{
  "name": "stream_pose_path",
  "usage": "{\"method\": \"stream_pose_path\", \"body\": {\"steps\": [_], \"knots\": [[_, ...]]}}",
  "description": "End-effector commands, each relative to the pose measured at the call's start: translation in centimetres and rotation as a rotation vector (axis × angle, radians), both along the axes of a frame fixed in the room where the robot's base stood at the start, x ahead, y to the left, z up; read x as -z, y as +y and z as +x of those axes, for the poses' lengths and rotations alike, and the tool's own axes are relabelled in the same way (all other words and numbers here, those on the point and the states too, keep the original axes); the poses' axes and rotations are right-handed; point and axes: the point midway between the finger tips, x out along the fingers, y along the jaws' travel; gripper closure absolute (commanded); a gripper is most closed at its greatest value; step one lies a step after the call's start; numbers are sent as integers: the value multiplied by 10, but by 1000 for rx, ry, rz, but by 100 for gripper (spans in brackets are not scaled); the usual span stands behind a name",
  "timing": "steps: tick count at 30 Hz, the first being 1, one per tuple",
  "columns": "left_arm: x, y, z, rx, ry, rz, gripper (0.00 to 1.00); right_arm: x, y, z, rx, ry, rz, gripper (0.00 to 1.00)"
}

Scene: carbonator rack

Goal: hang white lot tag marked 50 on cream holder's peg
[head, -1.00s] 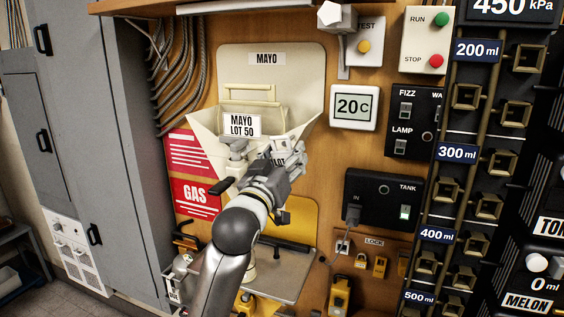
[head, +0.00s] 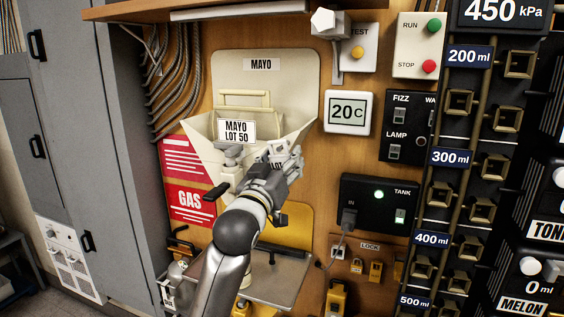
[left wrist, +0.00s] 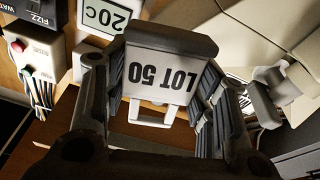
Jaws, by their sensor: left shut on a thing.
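My left gripper (head: 284,166) is shut on a white tag (left wrist: 163,77), which reads LOT 50 upside down in the left wrist view. The cream holder (head: 290,82), labelled MAYO, is on the wooden panel behind the gripper. A white label (head: 237,131) reading MAYO LOT 50 is on its front. The gripper is in front of the holder's lower right part. I cannot pick out the peg with certainty. My right gripper is not in view.
A 20C display (head: 348,112) and a black TANK box (head: 378,203) are to the right of the holder. A red GAS sign (head: 190,202) is at its lower left. A small shelf (head: 285,275) is below.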

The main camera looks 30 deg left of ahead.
Motion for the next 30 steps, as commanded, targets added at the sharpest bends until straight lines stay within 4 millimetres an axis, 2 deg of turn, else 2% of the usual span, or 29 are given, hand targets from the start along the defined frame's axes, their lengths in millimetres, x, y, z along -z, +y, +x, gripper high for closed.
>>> {"method": "stream_pose_path", "body": {"steps": [14, 30], "knots": [[0, 0, 1, 0, -1, 0, 64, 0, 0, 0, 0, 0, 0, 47], [1, 4, 16, 0, -1, 0, 64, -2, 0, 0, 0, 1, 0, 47]]}}
